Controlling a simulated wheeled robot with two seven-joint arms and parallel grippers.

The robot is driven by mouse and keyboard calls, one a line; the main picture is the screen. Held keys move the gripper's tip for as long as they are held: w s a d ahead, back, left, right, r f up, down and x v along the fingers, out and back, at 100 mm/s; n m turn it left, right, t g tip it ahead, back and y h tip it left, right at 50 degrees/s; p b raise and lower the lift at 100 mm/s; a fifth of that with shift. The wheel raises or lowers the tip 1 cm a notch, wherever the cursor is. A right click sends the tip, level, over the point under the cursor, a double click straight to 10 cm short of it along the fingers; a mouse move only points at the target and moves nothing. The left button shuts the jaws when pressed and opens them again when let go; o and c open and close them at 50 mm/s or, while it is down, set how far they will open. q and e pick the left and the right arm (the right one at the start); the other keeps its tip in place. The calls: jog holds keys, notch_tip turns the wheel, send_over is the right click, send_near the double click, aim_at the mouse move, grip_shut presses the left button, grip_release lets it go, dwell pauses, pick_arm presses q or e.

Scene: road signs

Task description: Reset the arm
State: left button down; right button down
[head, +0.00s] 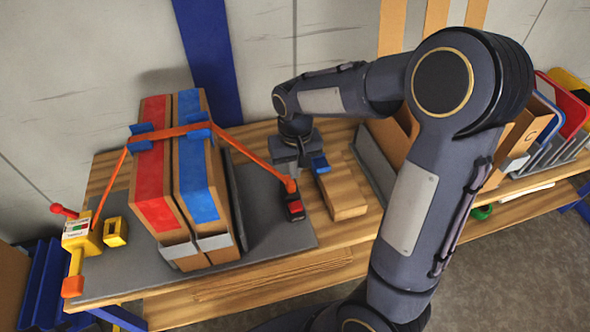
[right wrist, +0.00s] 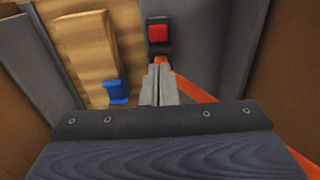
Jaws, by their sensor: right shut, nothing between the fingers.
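My right arm reaches in from the lower right of the head view and bends over the wooden bench. Its gripper (head: 299,164) points down beside the orange strap's right end and is shut and empty. In the right wrist view its fingers (right wrist: 160,72) are together, just short of a black buckle with a red button (right wrist: 159,34). The buckle also shows in the head view (head: 295,207). The orange strap (head: 245,155) runs over a red-faced box (head: 155,175) and a blue-faced box (head: 196,170) standing upright side by side. My left gripper is out of view.
A wooden block (head: 343,196) with a blue clip (head: 320,164) lies right of the buckle. A yellow ratchet (head: 82,238) is at the bench's left. Brown boxes and a rack of signs (head: 566,108) stand on the right. Bare grey mat (head: 270,235) lies in front.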

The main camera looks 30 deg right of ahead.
jog(key=s+a+r+t+y+p, duration=0.2)
jog(key=s+r+p, duration=0.3)
jog(key=s+r, duration=0.3)
jog(key=s+a+r+n+t+y+p, duration=0.1)
jog(key=s+a+r+t+p, duration=0.1)
jog(key=s+r, duration=0.7)
jog(key=s+t+p, duration=0.1)
jog(key=p, duration=0.1)
jog(key=shift+s+a+r+y+p, duration=0.15)
jog(key=shift+s+a+y+p, duration=0.1)
jog(key=shift+y+p, duration=0.15)
